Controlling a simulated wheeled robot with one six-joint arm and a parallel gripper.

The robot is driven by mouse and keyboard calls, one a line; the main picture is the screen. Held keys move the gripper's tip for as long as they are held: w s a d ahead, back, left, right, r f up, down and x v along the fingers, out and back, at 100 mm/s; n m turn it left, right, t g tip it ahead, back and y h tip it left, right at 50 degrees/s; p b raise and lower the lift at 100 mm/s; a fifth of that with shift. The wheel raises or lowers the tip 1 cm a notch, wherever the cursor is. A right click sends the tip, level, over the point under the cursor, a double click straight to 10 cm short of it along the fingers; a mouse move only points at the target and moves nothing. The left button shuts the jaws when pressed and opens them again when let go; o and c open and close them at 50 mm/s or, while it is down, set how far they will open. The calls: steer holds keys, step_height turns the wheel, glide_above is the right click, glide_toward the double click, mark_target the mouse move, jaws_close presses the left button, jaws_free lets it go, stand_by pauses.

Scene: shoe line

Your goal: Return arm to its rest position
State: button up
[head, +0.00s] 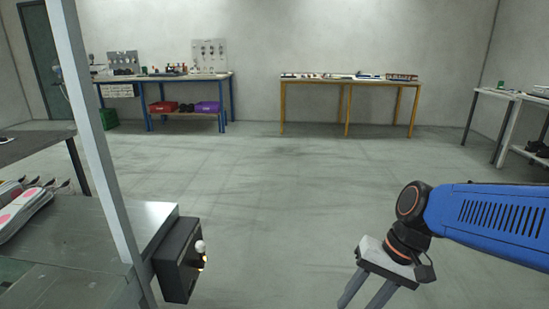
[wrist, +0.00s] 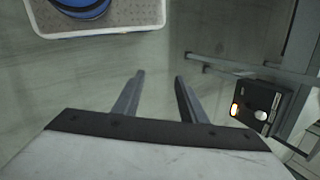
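My gripper (head: 368,292) hangs from my blue arm at the lower right of the head view, over bare floor. Its fingers point down and their tips run to the bottom edge of the picture. In the wrist view my gripper (wrist: 159,78) shows two grey fingers spread apart with nothing between them. Only floor lies behind the gap. The gripper touches nothing that I can see.
A metal bench (head: 75,245) with shoe parts (head: 25,210), a post (head: 100,150) and a black control box (head: 180,260) stands at left. The box (wrist: 262,105) also shows in the wrist view. Tables (head: 350,80) line the back wall. The middle floor is clear.

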steer(key=s+d+r+n+t+h, duration=0.1)
steer(key=d+r+t+h, duration=0.1)
steer(key=d, duration=0.3)
steer(key=s+d+r+n+t+h, duration=0.1)
steer(key=s+d+r+t+h, duration=0.1)
steer(key=d, duration=0.3)
steer(key=shift+d+t+h, duration=0.3)
steer(key=shift+d+t, duration=0.05)
steer(key=shift+t, duration=0.45)
stand_by(1.0)
